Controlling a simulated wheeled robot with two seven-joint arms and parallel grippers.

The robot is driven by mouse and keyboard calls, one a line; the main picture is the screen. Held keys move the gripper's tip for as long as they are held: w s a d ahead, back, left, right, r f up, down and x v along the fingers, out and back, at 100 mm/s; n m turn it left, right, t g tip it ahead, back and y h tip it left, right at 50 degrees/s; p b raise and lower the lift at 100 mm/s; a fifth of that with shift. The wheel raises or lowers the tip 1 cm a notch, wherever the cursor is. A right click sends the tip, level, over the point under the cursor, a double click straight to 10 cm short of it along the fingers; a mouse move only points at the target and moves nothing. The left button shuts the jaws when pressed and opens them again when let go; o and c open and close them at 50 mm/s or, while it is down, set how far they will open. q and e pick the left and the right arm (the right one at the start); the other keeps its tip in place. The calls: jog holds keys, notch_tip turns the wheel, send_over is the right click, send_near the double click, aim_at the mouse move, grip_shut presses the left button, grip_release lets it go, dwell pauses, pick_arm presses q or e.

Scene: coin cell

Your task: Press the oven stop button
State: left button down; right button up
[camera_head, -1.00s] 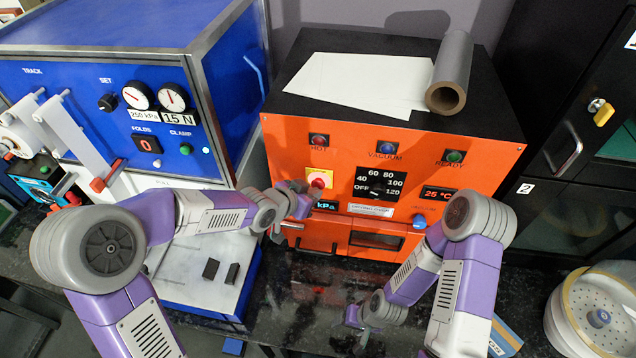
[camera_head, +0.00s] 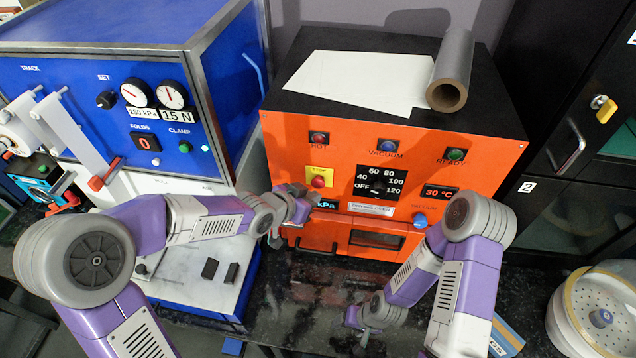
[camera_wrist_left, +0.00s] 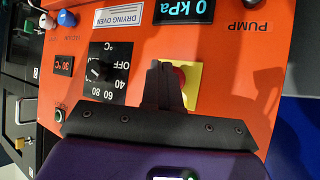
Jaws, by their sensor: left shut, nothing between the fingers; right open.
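The orange drying oven (camera_head: 450,205) has a red stop button (camera_head: 318,182) on a yellow plate (camera_head: 320,171) at the left of its front. In the left wrist view, upside down, the red button (camera_wrist_left: 179,77) is partly hidden by my fingers, and the yellow plate (camera_wrist_left: 194,84) shows beside them. My left gripper (camera_head: 303,207) is shut and empty, just below and left of the button in the head view. Its fingertips (camera_wrist_left: 162,70) overlap the button's edge in the wrist view; contact cannot be told. My right gripper (camera_head: 355,322) is open, low before the oven.
The oven also has a temperature dial (camera_head: 380,184), a 30 °C display (camera_head: 439,193) and a blue vacuum knob (camera_head: 420,220). White sheets (camera_head: 360,82) and a grey roll (camera_head: 451,72) lie on top. A blue machine (camera_head: 75,85) stands left, and a black cabinet (camera_head: 570,180) right.

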jog(key=shift+f+b, duration=0.8)
jog(key=shift+b, duration=0.05)
pick_arm(q)
jog(key=s+a, duration=0.1)
jog(key=s, duration=0.5)
jog(key=shift+a, duration=0.1)
